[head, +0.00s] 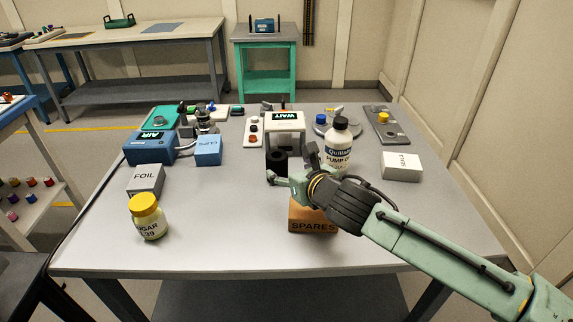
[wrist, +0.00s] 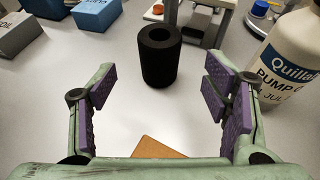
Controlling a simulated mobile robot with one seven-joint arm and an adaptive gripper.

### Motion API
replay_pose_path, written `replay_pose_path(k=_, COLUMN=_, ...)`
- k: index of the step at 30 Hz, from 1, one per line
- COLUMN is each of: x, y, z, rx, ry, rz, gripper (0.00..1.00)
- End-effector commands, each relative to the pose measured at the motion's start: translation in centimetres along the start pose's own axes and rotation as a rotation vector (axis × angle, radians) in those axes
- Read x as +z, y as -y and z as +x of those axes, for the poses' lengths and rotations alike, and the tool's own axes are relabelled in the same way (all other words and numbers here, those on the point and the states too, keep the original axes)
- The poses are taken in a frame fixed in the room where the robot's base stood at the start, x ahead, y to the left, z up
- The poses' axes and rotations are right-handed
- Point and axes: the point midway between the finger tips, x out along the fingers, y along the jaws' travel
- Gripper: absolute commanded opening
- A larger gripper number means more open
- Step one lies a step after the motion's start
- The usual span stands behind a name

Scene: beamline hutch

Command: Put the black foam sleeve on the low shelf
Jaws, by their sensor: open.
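The black foam sleeve (head: 277,161) stands upright on the grey table, in front of the white stand marked WAIT. In the wrist view the sleeve (wrist: 160,57) shows its open top and stands ahead of my fingers, centred between them and touching neither. My gripper (wrist: 158,88) is open and empty, with purple finger pads. In the head view my gripper (head: 291,175) is just in front of the sleeve, above the table. A dark lower shelf (head: 280,302) shows under the table's front edge; I cannot tell whether this is the low shelf.
A SPARES box (head: 313,226) sits beneath my gripper. A white Quillan pump bottle (head: 338,148) stands close on the right. A SEALS box (head: 402,167) is further right. CLIPS (head: 208,150) and FOIL (head: 146,180) boxes and a yellow-lidded jar (head: 148,217) are left.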

Motion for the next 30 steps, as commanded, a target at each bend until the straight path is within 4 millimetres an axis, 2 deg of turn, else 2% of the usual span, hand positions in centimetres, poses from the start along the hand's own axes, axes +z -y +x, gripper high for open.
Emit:
replay_pose_path(k=6, x=0.2, y=-0.1, z=3.3, rx=0.003, ry=0.001, rz=0.004, gripper=0.69)
replay_pose_path(k=13, x=0.3, y=-0.1, z=4.9, rx=0.001, ry=-0.001, rz=0.004, gripper=0.69)
replay_pose_path(k=21, x=0.4, y=0.0, z=8.6, rx=0.001, ry=0.000, rz=0.005, gripper=0.69)
replay_pose_path(k=30, x=0.2, y=0.1, z=9.3, rx=-0.001, ry=0.000, rz=0.000, gripper=0.69)
